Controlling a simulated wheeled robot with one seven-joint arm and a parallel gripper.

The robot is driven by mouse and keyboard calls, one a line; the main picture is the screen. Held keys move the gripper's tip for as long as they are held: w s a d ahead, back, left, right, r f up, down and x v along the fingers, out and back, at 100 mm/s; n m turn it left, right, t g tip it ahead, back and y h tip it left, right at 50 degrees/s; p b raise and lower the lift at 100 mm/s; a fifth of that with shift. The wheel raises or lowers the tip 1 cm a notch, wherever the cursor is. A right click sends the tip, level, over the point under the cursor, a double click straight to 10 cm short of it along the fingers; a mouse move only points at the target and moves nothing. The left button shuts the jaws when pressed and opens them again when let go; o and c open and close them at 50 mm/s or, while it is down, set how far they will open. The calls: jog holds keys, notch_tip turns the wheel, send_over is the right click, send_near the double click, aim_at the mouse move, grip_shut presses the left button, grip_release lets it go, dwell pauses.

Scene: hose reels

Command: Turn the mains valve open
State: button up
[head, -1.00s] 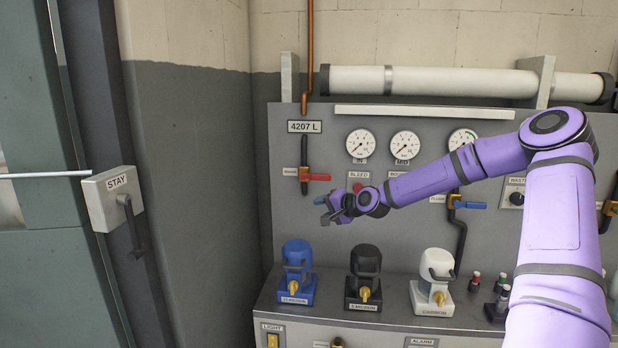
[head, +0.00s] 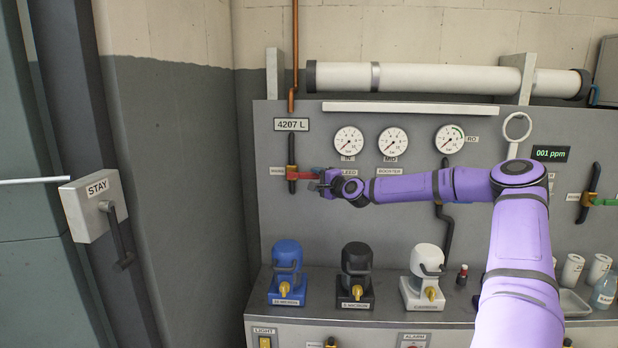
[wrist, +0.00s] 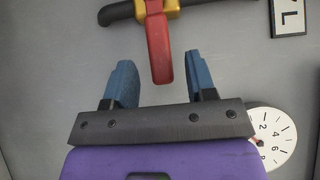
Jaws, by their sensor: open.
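The mains valve is on the left of the grey panel, with a red lever handle (head: 302,176) on a brass body (head: 292,172) set in a dark vertical pipe. The lever points right, across the pipe. In the wrist view the red lever (wrist: 158,45) reaches down, its tip between the two blue fingers. My gripper (head: 322,184) is at the lever's right end. In the wrist view my gripper (wrist: 161,78) is open, with a gap on each side of the lever.
Round gauges (head: 348,141) are above and right of the valve. Blue (head: 287,272), black (head: 356,274) and white (head: 426,276) housings stand on the ledge below. A grey STAY box (head: 95,205) with a lever is at the left.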

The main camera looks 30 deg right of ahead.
aim_at(312, 176)
jog(key=shift+w+a, duration=0.2)
jog(key=shift+w, duration=0.9)
jog(key=shift+w+a, duration=0.2)
jog(key=shift+w, duration=0.85)
grip_shut()
